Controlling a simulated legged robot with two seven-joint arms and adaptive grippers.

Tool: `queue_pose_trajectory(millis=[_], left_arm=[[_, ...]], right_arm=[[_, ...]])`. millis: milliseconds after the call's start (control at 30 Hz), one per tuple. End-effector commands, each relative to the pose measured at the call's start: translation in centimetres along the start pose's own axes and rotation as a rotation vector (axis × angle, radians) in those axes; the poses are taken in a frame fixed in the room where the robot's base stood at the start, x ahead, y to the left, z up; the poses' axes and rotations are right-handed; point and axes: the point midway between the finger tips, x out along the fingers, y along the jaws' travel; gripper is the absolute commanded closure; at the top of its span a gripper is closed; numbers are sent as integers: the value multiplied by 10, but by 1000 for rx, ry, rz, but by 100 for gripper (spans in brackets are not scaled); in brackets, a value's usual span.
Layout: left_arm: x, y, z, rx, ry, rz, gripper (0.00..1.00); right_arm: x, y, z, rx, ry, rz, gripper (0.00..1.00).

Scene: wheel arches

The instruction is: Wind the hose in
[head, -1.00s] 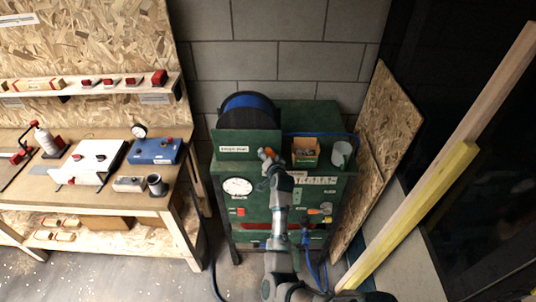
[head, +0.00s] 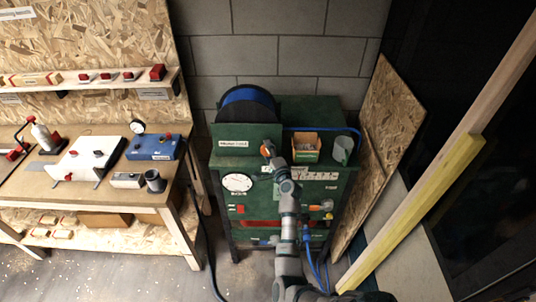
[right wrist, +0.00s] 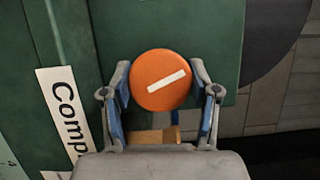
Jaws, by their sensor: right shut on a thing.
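The hose drum (head: 248,98), wound with blue hose, stands behind a green panel on top of the green cabinet (head: 310,112). My right gripper (head: 267,150) is over the cabinet's top, just right of the drum's label plate. In the right wrist view its two fingers are shut on the sides of a round orange knob (right wrist: 161,80) with a white bar across its face. The bar is tilted, its right end higher. Blue hose (head: 345,129) runs along the back right of the cabinet top, and more hangs by the lower front. My left gripper is not in view.
A gauge (head: 237,183) is on the cabinet front. A workbench (head: 110,185) is at left; a chipboard panel (head: 390,130) and timber beams (head: 430,190) are at right.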

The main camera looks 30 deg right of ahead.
Motion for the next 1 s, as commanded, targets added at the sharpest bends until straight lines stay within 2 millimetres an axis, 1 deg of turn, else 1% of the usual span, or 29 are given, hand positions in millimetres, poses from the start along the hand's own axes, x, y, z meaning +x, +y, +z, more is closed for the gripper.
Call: queue_pose_trajectory(millis=[33, 200, 400, 633, 1000], left_arm=[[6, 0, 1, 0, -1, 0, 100], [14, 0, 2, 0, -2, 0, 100], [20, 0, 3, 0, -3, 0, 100], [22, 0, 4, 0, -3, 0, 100], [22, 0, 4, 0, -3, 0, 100]], right_arm=[[0, 8, 1, 33, -3, -4, 74], [0, 8, 1, 134, -3, -46, 74], [0, 6, 1, 214, -3, -79, 74], [0, 5, 2, 253, -2, -96, 74], [0, 4, 2, 258, -2, -98, 74]])
